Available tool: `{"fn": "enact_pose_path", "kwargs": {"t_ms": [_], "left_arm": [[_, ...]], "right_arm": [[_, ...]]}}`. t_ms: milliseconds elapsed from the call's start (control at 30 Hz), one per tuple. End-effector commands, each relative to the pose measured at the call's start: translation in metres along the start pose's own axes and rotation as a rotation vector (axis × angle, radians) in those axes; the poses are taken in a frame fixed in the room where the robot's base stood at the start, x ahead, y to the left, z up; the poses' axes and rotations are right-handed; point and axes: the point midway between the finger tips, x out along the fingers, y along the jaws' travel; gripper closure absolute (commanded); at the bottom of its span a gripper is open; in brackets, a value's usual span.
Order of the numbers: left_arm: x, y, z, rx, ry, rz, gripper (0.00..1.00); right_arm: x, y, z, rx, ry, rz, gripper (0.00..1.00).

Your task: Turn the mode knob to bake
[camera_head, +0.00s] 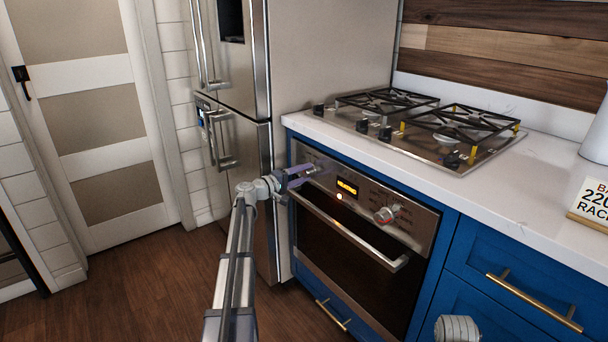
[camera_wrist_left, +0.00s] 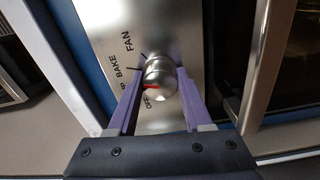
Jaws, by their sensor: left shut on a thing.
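The round metal mode knob (camera_wrist_left: 160,76) sits on the oven's control panel in the left wrist view, with a red mark on its lower left. The printed labels OFF, BAKE (camera_wrist_left: 129,81) and FAN (camera_wrist_left: 128,42) run around its left side; another label is mostly hidden by a finger. The red mark points left, near OFF and the part-hidden label, and below BAKE. My left gripper (camera_wrist_left: 161,78) is shut on the knob, one purple finger on each side. In the head view my left gripper (camera_head: 301,173) reaches the panel's left end and hides the knob. My right gripper is out of view.
The oven (camera_head: 345,262) has a lit display (camera_head: 347,187), a second knob (camera_head: 386,214) and a long door handle (camera_head: 352,232) below the panel. A gas cooktop (camera_head: 425,128) is above. A fridge (camera_head: 235,150) stands left. A sign (camera_head: 592,203) is on the counter.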

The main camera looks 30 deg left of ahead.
Motion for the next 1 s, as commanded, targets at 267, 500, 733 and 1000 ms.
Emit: {"fn": "enact_pose_path", "kwargs": {"t_ms": [267, 500, 733, 1000], "left_arm": [[-0.0004, -0.0006, 0.0010, 0.042, -0.001, -0.002, 1.00], [-0.0005, -0.0006, 0.0011, 0.044, -0.001, -0.002, 1.00], [-0.0004, -0.0006, 0.0010, 0.043, -0.001, -0.002, 0.40], [-0.0002, -0.0003, 0.0004, 0.042, 0.000, -0.001, 0.20]], "right_arm": [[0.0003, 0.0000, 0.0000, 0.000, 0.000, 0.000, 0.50], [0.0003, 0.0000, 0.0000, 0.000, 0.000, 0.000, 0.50], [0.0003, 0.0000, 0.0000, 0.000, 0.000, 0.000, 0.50], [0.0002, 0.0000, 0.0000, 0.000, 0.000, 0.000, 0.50]]}}
